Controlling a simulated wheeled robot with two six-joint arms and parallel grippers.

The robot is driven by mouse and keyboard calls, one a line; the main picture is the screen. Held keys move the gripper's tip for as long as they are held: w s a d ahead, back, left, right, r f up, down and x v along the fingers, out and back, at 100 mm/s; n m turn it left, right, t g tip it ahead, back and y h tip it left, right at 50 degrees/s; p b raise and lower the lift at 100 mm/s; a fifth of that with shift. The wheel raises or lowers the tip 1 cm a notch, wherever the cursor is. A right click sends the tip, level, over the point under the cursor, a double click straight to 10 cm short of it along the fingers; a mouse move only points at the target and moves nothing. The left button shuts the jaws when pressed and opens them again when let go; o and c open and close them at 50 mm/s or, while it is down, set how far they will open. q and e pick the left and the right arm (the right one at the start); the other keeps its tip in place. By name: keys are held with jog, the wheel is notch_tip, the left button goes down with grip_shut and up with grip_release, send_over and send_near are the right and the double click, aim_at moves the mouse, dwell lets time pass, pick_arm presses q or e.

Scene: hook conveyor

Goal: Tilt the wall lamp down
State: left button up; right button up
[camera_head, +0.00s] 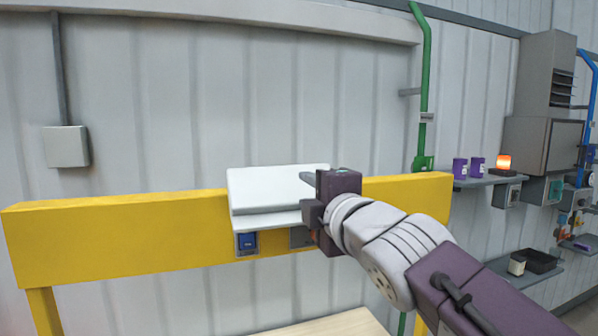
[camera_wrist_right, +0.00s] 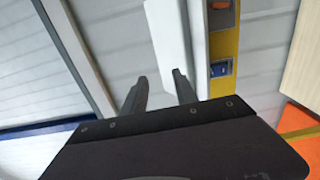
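The wall lamp appears as a white, flat, box-like panel (camera_head: 280,188) at the yellow beam, its top sloping slightly. It also shows in the right wrist view as a long white panel (camera_wrist_right: 168,35). My right gripper (camera_head: 308,190) is at the lamp's right end in the head view. In the right wrist view its two fingers (camera_wrist_right: 157,82) are apart, with the panel's near end around the gap between them. One finger overlaps the panel in the picture; I cannot tell whether it touches. My left gripper is in neither view.
A yellow beam (camera_head: 120,240) crosses below and behind the lamp. A blue switch (camera_head: 247,241) sits under the lamp, and a red one (camera_wrist_right: 221,5) shows in the wrist view. A grey wall box (camera_head: 66,146) is at left. Shelves with purple cups (camera_head: 460,168) and an orange light (camera_head: 504,162) are at right.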

aim_at(285, 196)
jog(key=p+x, duration=0.2)
jog(key=x, duration=0.6)
jog(key=shift+w+p, duration=0.3)
jog(key=shift+p, duration=0.1)
jog(key=shift+s+d, duration=0.25)
jog(key=shift+d, duration=0.05)
grip_shut()
jog(key=shift+d, duration=0.1)
jog(key=shift+w+a, duration=0.1)
jog(key=shift+a, duration=0.1)
jog(key=shift+d, duration=0.15)
grip_release()
